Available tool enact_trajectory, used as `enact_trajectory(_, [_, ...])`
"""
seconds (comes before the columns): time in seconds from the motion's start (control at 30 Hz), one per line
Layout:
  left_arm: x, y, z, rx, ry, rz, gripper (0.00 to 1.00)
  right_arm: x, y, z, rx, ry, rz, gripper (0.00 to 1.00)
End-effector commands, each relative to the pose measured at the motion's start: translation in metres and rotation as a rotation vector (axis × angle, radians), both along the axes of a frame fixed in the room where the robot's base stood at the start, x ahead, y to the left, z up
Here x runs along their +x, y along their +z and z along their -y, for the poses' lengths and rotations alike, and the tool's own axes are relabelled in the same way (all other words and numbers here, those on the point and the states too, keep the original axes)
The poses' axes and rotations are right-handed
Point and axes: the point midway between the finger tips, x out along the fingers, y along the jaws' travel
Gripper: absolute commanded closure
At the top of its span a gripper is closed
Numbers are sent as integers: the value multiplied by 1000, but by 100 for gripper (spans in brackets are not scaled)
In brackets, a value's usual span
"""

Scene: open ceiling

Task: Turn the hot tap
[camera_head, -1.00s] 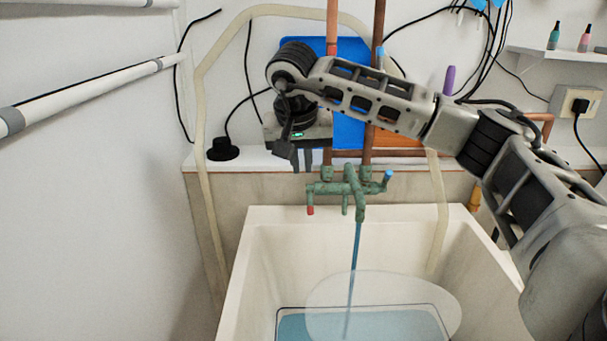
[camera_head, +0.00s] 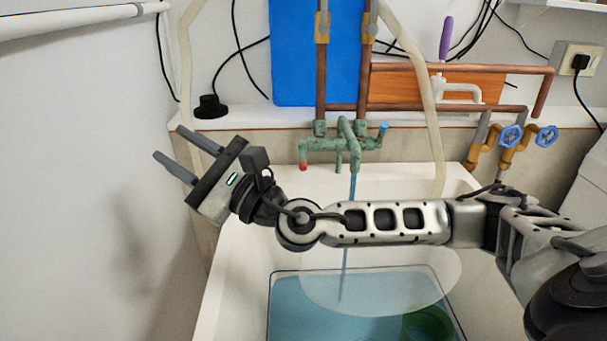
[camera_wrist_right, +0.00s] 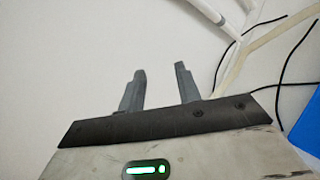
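The green, weathered mixer tap (camera_head: 343,142) is on the wall above the sink, with a blue stream running from its spout. The hot tap, with a red end (camera_head: 303,166), is on its left. The cold tap, with a blue end (camera_head: 384,127), is on its right. My right gripper (camera_head: 170,143) is open and empty, left of the hot tap and apart from it, pointing up-left towards the wall. The right wrist view shows its two spread fingers (camera_wrist_right: 160,88) against white wall. My left gripper is not in view.
My right arm crosses in front of the white sink (camera_head: 232,238). A basin of blue water (camera_head: 300,305) with a green object (camera_head: 428,324) stands in it. Copper pipes (camera_head: 365,75), a hose (camera_head: 430,100) and blue-handled valves (camera_head: 511,136) are behind. A black knob (camera_head: 209,107) sits on the ledge.

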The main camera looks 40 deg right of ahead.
Motion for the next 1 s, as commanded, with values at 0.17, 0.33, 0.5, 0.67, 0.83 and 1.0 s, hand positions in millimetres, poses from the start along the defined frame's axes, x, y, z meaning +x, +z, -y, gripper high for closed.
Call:
enact_trajectory(0.17, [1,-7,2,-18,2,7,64,-12,-43,71,380,-304,-154,66])
enact_trajectory(0.33, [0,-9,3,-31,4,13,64,-44,-97,134,633,-622,-288,66])
enact_trajectory(0.5, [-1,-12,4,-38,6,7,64,-78,-134,170,752,-850,-366,66])
enact_trajectory(0.67, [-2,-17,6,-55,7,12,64,-77,-145,173,757,-861,-364,66])
enact_trajectory(0.83, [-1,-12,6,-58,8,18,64,-62,-142,182,755,-862,-359,66])
enact_trajectory(1.0, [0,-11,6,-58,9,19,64,-33,-142,201,755,-863,-357,66])
